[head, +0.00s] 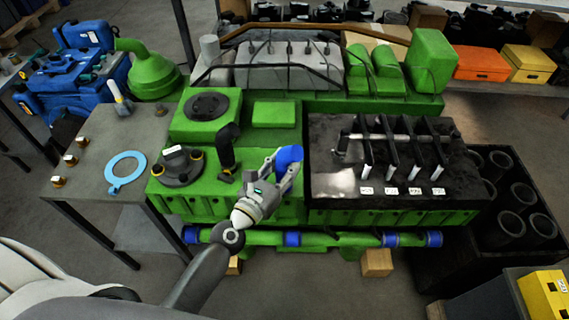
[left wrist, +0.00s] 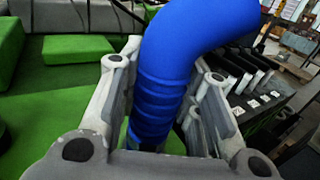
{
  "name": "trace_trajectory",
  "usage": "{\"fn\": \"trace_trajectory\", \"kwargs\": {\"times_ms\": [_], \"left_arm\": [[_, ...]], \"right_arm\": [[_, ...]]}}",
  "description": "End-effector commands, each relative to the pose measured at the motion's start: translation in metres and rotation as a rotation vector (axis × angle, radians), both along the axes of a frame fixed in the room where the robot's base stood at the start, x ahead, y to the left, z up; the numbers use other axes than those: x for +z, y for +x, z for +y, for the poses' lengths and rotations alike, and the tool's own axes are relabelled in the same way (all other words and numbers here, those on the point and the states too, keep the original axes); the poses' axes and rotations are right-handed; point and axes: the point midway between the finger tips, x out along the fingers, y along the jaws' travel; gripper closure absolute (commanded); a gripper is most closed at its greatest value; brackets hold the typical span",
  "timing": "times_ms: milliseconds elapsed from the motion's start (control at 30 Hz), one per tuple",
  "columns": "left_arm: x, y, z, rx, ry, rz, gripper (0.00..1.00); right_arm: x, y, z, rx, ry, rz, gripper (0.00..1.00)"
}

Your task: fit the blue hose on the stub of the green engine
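The blue hose (head: 289,157) is a short bent piece with ribs. My left gripper (head: 284,170) has its fingers closed on either side of it, above the front of the green engine (head: 273,114). In the left wrist view the hose (left wrist: 160,85) stands between the fingers (left wrist: 160,110) and its upper end bends right. Its lower end is hidden by the gripper. A black upright pipe with a bent top (head: 226,146) stands on the engine, left of the gripper; I cannot tell if it is the stub. My right gripper is not in view.
A grey side table (head: 107,190) at left holds a light-blue ring (head: 125,171) and small brass fittings. A black tray (head: 335,185) with dark levers and labels lies right of the gripper. A black crate of cylinders (head: 511,198) stands far right.

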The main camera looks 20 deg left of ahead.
Motion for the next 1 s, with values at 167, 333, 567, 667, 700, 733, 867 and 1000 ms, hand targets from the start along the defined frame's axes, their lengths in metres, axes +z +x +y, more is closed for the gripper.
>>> {"fn": "trace_trajectory", "kwargs": {"times_ms": [167, 333, 567, 667, 700, 733, 867, 1000], "left_arm": [[-0.003, -0.001, 0.0, -0.002, 0.001, 0.006, 0.45], [-0.002, -0.001, 0.0, -0.001, 0.001, 0.004, 0.43], [-0.003, -0.004, 0.001, -0.001, 0.002, 0.005, 0.43], [-0.003, -0.013, 0.003, -0.003, 0.005, 0.006, 0.43], [-0.003, -0.019, 0.004, -0.003, 0.005, 0.006, 0.43], [-0.004, -0.024, 0.006, -0.003, 0.005, 0.007, 0.43], [-0.003, -0.043, 0.01, -0.005, 0.007, 0.006, 0.43], [-0.003, -0.064, 0.015, -0.005, 0.007, 0.007, 0.43]], "right_arm": [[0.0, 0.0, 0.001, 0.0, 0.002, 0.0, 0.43], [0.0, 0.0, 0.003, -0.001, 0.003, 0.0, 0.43], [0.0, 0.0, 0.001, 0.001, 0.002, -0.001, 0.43], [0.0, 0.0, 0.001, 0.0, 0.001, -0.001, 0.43], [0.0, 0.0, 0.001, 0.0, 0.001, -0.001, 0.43], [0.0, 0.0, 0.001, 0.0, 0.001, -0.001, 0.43], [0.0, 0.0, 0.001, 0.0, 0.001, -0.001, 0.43], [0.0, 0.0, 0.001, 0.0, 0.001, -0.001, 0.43]]}}
